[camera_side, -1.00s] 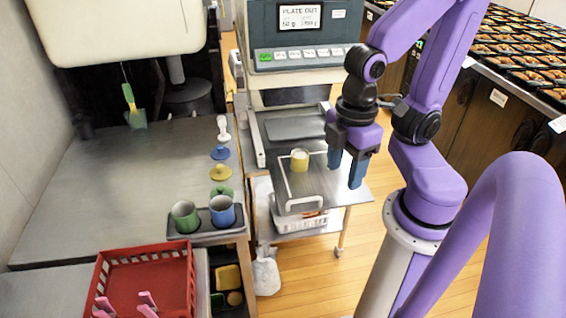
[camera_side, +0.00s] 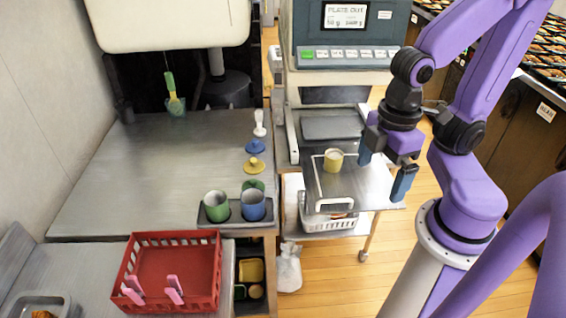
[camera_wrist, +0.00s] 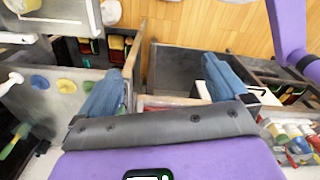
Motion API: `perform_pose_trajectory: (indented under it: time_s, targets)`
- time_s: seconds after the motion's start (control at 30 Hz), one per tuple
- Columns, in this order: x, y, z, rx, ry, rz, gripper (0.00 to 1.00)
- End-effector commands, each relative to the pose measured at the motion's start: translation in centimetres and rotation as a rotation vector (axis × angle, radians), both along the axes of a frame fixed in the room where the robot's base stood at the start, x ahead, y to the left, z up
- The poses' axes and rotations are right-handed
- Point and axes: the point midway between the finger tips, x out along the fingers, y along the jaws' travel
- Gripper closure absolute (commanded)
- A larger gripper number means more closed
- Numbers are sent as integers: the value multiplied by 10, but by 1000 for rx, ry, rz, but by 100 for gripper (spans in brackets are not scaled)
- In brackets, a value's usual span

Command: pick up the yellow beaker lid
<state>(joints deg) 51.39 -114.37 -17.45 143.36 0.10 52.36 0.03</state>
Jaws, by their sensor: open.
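The yellow beaker lid (camera_side: 254,166) lies on the right edge of the steel counter, between a blue lid (camera_side: 255,146) and a green lid (camera_side: 253,185). In the wrist view the yellow lid (camera_wrist: 66,84) is at the left, next to the blue lid (camera_wrist: 40,82). My gripper (camera_side: 385,176) is open and empty, to the right of the lids above the side cart. Its blue fingers (camera_wrist: 165,85) stand wide apart in the wrist view. The yellow lid is well outside them.
A green beaker (camera_side: 215,206) and a blue beaker (camera_side: 252,204) stand in a dark holder near the lids. A yellow cup (camera_side: 333,160) stands on the cart. A red basket (camera_side: 215,262) is at the front. The counter's left part (camera_side: 150,170) is clear.

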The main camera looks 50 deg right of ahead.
Motion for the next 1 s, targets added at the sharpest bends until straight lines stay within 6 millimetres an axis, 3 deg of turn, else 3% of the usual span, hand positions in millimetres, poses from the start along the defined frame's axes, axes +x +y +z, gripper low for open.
perform_pose_trajectory:
  time_s: [0.17,0.27,0.63,1.0]
  targets:
    - [8,4,1,-1,1,-49,0]
    - [25,14,4,-2,4,-162,0]
    - [139,49,10,-3,17,-851,0]
    - [260,42,-2,-1,29,-1553,0]
